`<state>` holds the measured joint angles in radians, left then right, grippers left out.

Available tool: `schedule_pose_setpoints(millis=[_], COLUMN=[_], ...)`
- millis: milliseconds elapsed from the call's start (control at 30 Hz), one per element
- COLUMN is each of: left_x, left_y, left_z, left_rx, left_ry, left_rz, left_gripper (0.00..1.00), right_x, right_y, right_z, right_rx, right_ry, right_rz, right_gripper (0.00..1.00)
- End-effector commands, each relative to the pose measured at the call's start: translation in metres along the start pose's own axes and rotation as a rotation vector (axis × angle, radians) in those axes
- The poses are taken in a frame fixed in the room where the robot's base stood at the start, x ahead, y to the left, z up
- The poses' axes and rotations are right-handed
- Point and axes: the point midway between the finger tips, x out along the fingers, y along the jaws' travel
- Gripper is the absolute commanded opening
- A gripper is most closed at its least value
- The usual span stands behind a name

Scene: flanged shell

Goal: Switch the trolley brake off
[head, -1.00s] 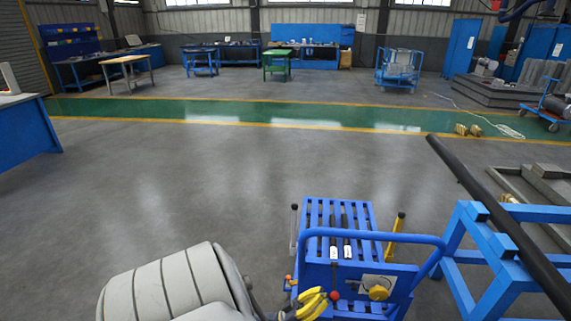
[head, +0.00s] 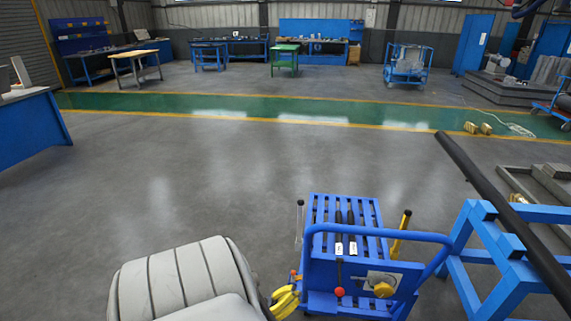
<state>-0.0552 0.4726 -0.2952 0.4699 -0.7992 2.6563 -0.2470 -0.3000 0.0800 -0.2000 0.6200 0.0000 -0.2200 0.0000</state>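The blue trolley (head: 318,268) stands at the bottom centre, with a slatted deck, a curved push handle and a front panel. The panel carries a red ball knob (head: 339,292) and a yellow knob (head: 383,290). A small orange-red knob (head: 294,275) shows at the trolley's left edge. I cannot tell which part is the brake. My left gripper (head: 288,299), with yellow fingers, is beside the panel's lower left corner, just below the orange-red knob. Its fingers look close together, but their opening is unclear. My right gripper is out of view.
Two black-handled tools (head: 351,218) lie on the deck. Upright levers flank it, one black-topped (head: 299,225), one yellow (head: 400,235). A blue frame (head: 480,235) bearing a long black bar (head: 490,200) stands close on the right. The grey floor (head: 200,180) beyond is clear.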

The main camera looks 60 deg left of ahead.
Motion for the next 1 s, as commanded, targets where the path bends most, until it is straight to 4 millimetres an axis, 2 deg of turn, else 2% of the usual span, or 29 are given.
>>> schedule_pose_setpoints(millis=[200,400,900,1000], left_x=[-0.016,-0.021,-0.021,-0.021], left_y=[0.006,0.008,0.008,0.01], left_z=[-0.014,-0.018,-0.018,-0.011], left_rx=[0.001,0.0,-0.004,0.006], left_ry=[0.0,0.001,0.0,-0.032], left_rz=[0.001,0.0,0.0,0.011], left_gripper=[0.0,0.0,0.0,0.0], right_x=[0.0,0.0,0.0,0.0], right_y=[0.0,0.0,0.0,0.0], right_z=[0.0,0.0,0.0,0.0], right_rx=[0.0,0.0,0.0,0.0], right_ry=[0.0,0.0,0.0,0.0], right_rz=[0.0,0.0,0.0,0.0], right_gripper=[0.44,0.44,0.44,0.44])
